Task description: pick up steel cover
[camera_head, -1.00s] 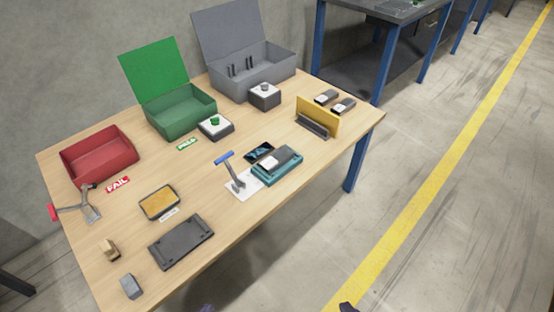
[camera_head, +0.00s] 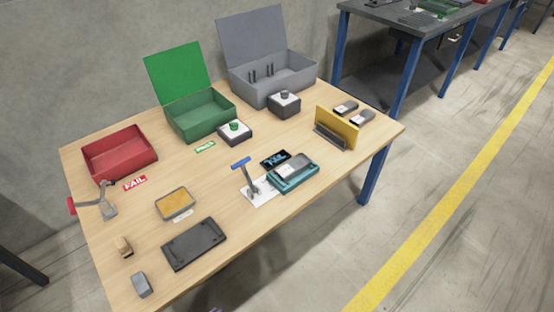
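I cannot tell for sure which piece is the steel cover. A small grey metal-looking block (camera_head: 141,285) lies at the table's front left corner. Two small dark-and-light grey pieces, a rear one (camera_head: 346,107) and a front one (camera_head: 362,117), lie behind the yellow upright plate at the right. A grey-topped piece (camera_head: 290,170) sits in the teal fixture (camera_head: 298,182) at the table's front right. Neither of my grippers shows clearly; only a tiny dark bit is at the bottom edge of the picture. Nothing is seen held.
A yellow upright plate (camera_head: 337,127) stands at the right.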

